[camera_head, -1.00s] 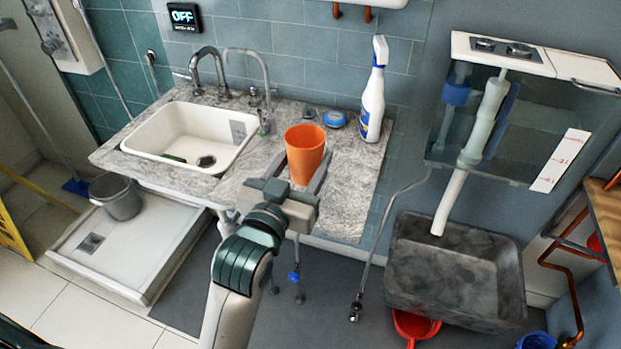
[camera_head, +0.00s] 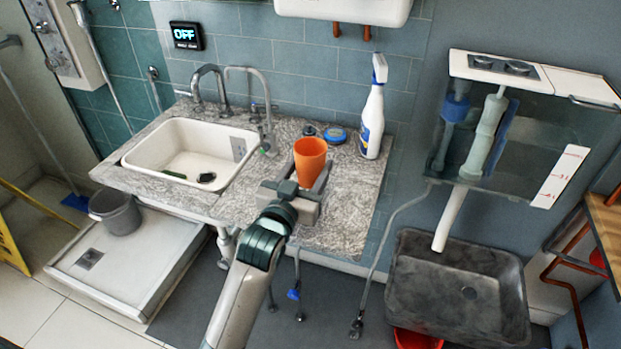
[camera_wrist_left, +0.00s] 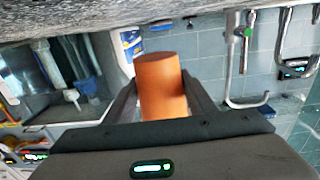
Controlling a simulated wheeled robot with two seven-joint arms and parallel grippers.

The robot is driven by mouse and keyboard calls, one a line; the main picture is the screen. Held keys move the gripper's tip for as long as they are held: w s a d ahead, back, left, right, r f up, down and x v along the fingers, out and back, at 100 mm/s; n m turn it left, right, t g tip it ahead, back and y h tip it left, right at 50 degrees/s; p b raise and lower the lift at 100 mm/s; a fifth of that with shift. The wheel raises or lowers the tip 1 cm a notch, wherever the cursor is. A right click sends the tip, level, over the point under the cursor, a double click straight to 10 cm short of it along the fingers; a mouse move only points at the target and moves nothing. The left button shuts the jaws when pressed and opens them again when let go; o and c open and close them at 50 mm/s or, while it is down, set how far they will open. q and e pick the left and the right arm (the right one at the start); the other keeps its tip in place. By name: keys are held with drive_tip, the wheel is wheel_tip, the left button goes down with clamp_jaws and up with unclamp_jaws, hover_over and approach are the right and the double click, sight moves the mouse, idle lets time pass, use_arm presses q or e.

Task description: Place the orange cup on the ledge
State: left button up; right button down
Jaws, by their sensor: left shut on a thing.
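The orange cup (camera_head: 310,160) is upright between the fingers of my left gripper (camera_head: 309,180), which is shut on it. In the left wrist view the picture is upside down; the cup (camera_wrist_left: 161,88) shows its base, with a gap between it and the counter surface. The speckled stone counter (camera_head: 345,215), the ledge-like surface here, lies beneath and around the cup. I cannot tell how high the cup is above it. My right gripper is not in view.
A white spray bottle (camera_head: 372,118) stands right of the cup. A blue round tin (camera_head: 335,135) lies behind it. The sink (camera_head: 190,150) and taps (camera_head: 262,110) are to the left. A grey stone basin (camera_head: 455,290) sits lower right. The counter's right part is mostly bare.

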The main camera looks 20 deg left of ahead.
sight(310, 179)
use_arm(q)
drive_tip(key=shift+w+a+f, duration=0.15)
drive_tip(key=shift+w+f, duration=0.2)
drive_tip(key=shift+w, duration=0.25)
drive_tip(key=shift+f, duration=2)
drive_tip(key=shift+f, duration=0.1)
drive_tip(key=o, duration=1)
drive_tip(key=shift+s, duration=0.15)
